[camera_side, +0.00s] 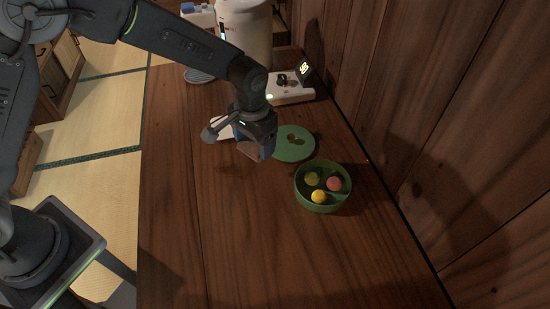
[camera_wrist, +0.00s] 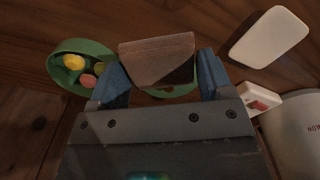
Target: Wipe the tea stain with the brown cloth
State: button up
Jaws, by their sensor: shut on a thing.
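My gripper (camera_side: 257,147) is in the middle of the side view, above the brown wooden table (camera_side: 230,240). In the wrist view its two blue fingers (camera_wrist: 160,80) stand on either side of the brown cloth (camera_wrist: 157,62), a folded block held between them. In the side view a small part of the cloth (camera_side: 248,150) shows beside the fingers. I cannot tell whether the cloth touches the table. I cannot make out the tea stain in either view.
A green bowl (camera_side: 323,207) with several coloured balls is right of my gripper. A green disc (camera_side: 304,149) lies close behind it. A white slab (camera_side: 221,127), a white device (camera_side: 290,95) and a white urn (camera_side: 246,32) are farther back. The wooden wall (camera_side: 440,120) bounds the right; the front table is clear.

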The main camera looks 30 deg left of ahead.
jog(key=shift+w+a+f+n, duration=0.2)
jog(key=shift+a+n, duration=0.15)
jog(key=shift+a, duration=0.2)
jog(key=shift+w+a+f+n, duration=0.1)
jog(key=shift+w+a+n, duration=0.05)
jog(key=shift+a+n, duration=0.3)
jog(key=shift+a+f, duration=0.1)
jog(key=shift+f, duration=0.05)
send_over(252, 167)
jog(key=shift+a+f, duration=0.1)
jog(key=shift+f, duration=2.75)
notch_tip(252, 167, down, 2)
jog(key=shift+s+a, duration=0.55)
jog(key=shift+a, duration=0.05)
jog(key=shift+c, duration=0.3)
jog(key=shift+s+a, duration=2.95)
jog(key=shift+w+d, duration=3.4)
jog(key=shift+d, duration=0.3)
jog(key=shift+s+a, duration=3.5)
jog(key=shift+a, duration=0.1)
jog(key=shift+w+d, duration=3.45)
jog(key=shift+w+d+r, duration=0.1)
jog(key=shift+w+r, duration=0.05)
jog(key=shift+r, duration=3.95)
